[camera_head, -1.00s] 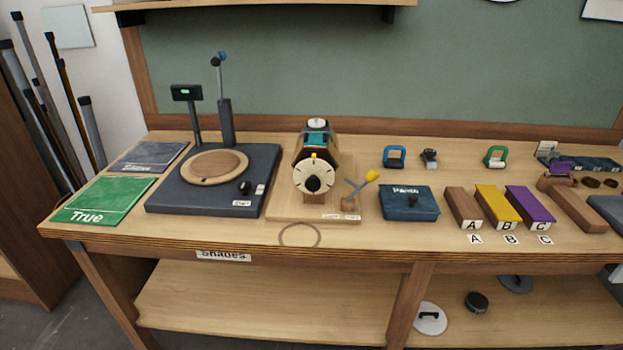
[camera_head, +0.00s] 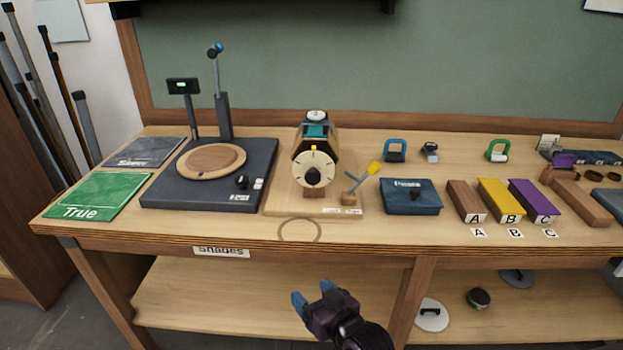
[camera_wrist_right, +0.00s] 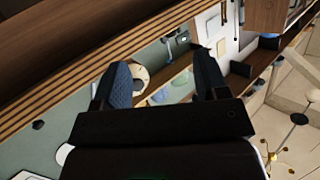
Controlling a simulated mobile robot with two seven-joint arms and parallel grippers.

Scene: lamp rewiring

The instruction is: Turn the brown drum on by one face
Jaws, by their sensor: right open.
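The brown drum (camera_head: 299,158) sits on a wooden base (camera_head: 285,207) at the middle of the bench. Its pale round front dial (camera_head: 315,171) has a black centre knob and a yellow mark at the top. A small lever with a yellow tip (camera_head: 374,167) stands on the base to its right. My right gripper (camera_head: 312,296) is low in front of the bench, below and apart from the drum. Its two fingers show spread and empty in the right wrist view (camera_wrist_right: 162,86). My left gripper is not in view.
A dark turntable unit (camera_head: 262,165) stands left of the drum, with a green True mat (camera_head: 99,196) further left. A dark blue box (camera_head: 411,196) and brown, yellow and purple blocks (camera_head: 499,200) stand to the right.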

